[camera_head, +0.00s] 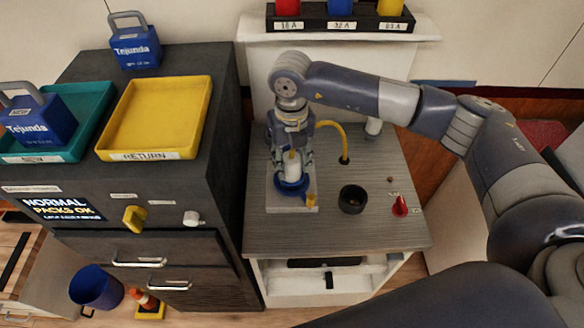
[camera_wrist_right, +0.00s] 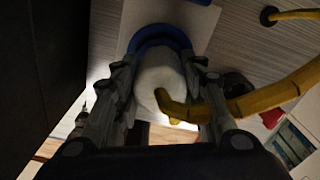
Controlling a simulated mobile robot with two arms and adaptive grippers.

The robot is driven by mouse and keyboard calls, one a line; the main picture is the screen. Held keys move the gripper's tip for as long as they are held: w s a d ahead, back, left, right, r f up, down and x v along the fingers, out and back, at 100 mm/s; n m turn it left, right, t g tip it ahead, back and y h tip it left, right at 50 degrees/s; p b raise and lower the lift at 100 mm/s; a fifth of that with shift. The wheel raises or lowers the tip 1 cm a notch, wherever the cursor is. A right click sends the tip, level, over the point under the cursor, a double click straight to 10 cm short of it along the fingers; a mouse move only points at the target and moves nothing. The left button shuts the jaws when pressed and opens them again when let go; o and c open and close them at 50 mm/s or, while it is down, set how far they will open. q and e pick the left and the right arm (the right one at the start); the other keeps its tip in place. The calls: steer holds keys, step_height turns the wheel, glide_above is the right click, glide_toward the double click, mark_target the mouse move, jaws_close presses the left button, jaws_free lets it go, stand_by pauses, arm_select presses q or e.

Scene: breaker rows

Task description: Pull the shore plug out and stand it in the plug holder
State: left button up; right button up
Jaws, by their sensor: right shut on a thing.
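The shore plug (camera_head: 292,168) is a white cylinder with a yellow cable from its top. It stands upright at the blue ring socket (camera_head: 290,188) on a pale plate; I cannot tell how deep it sits. My right gripper (camera_head: 291,160) comes from above and is shut on the plug. In the right wrist view the fingers (camera_wrist_right: 160,85) flank the white plug body (camera_wrist_right: 158,65), with the blue ring (camera_wrist_right: 160,36) beyond it. A dark round cup (camera_head: 352,199), which looks like the plug holder, stands empty to the right of the socket. My left gripper is not in view.
The yellow cable (camera_head: 333,127) runs to a hole in the cabinet top (camera_head: 330,231). A red knob (camera_head: 400,206) sits right of the cup. A dark cabinet with a yellow tray (camera_head: 157,117) stands to the left. A rack with coloured blocks (camera_head: 340,22) is at the back.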

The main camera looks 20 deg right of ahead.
steer(key=shift+r, duration=0.1)
steer(key=shift+r+p, duration=1.05)
steer(key=shift+r, duration=1.1)
